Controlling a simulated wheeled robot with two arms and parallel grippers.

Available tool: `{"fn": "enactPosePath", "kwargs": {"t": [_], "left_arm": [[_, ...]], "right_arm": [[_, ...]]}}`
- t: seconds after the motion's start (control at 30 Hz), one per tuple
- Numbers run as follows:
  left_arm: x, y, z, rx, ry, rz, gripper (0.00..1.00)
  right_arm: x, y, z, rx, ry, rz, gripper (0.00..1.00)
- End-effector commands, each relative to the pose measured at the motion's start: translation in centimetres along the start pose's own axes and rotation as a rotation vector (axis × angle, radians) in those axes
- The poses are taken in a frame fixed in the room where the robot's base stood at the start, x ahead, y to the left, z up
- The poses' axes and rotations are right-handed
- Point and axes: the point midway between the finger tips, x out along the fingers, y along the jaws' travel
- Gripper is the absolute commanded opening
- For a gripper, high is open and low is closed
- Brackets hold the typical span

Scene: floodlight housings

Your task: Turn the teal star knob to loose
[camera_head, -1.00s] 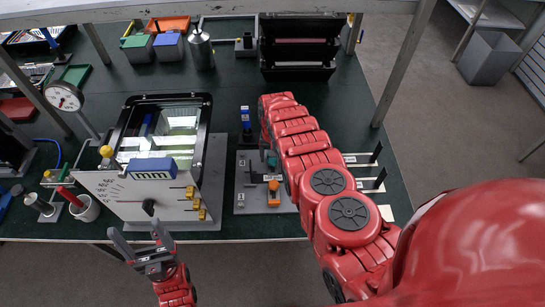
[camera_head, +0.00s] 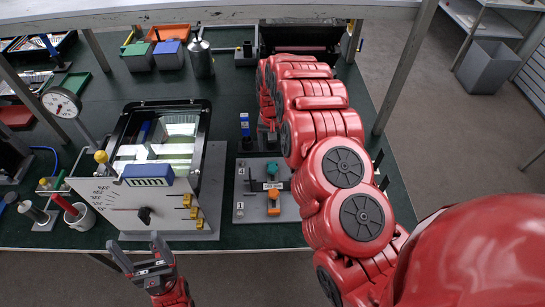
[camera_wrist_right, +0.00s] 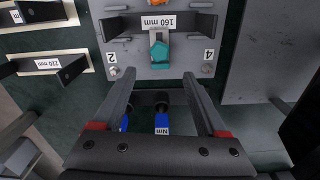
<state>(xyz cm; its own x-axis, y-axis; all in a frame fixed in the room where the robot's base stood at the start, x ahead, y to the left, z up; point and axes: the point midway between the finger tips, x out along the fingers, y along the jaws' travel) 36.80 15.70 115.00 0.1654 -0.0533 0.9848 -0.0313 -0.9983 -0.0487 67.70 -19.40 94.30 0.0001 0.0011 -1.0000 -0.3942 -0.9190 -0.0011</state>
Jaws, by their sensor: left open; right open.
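The teal star knob (camera_head: 272,168) sits on a grey fixture plate (camera_head: 243,206) in the head view, above an orange part (camera_head: 274,207). In the right wrist view the teal knob (camera_wrist_right: 159,52) is just beyond my open right gripper (camera_wrist_right: 159,78), in line with the gap between its fingertips and apart from them. A "160 mm" label is next to the knob. My right gripper is mostly hidden by its own arm in the head view. My left gripper (camera_head: 133,243) is open and empty in front of the table edge, far from the knob.
Blue-handled tools (camera_wrist_right: 162,122) show between my right fingers, one marked "Nm". A blue-handled tool (camera_head: 245,130) stands behind the plate. A "220 mm" holder (camera_wrist_right: 48,66) lies beside it.

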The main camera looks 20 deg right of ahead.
Motion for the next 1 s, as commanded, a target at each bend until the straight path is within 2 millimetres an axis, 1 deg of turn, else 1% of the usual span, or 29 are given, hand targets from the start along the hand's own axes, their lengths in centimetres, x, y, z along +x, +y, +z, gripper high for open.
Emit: {"fn": "enactPosePath", "kwargs": {"t": [0.03, 0.07, 0.1, 0.13, 0.2, 0.3, 0.5, 1.0], "left_arm": [[-0.7, 0.0, 0.1, 0.0, 0.0, 0.0, 0.8], [-0.8, 0.0, 0.1, 0.0, 0.0, 0.0, 0.8], [1.4, -0.1, -0.2, 0.0, -0.001, 0.0, 0.8], [2.1, -0.1, -0.4, 0.0, 0.0, 0.0, 0.8], [3.1, -0.2, -0.5, 0.0, 0.001, 0.0, 0.8], [4.1, -0.2, -0.7, 0.0, 0.0, 0.0, 0.8], [4.9, -0.2, -0.8, 0.0, 0.0, 0.0, 0.8], [4.8, -0.2, -0.8, 0.0, 0.0, 0.0, 0.8]], "right_arm": [[-0.7, 0.0, -0.1, -0.001, 0.003, -0.001, 0.75], [-1.3, 0.0, -0.1, -0.001, 0.004, -0.002, 0.75], [-3.3, -0.1, 0.0, -0.002, 0.002, -0.001, 0.75], [-4.0, -0.1, 0.0, -0.002, 0.001, 0.0, 0.75], [-5.1, -0.1, 0.0, -0.002, 0.0, 0.001, 0.75], [-6.2, -0.1, 0.1, -0.002, -0.001, 0.001, 0.75], [-7.0, 0.1, 0.1, -0.001, -0.002, 0.002, 0.75], [-6.9, 0.1, 0.0, -0.001, -0.001, 0.002, 0.75]]}}
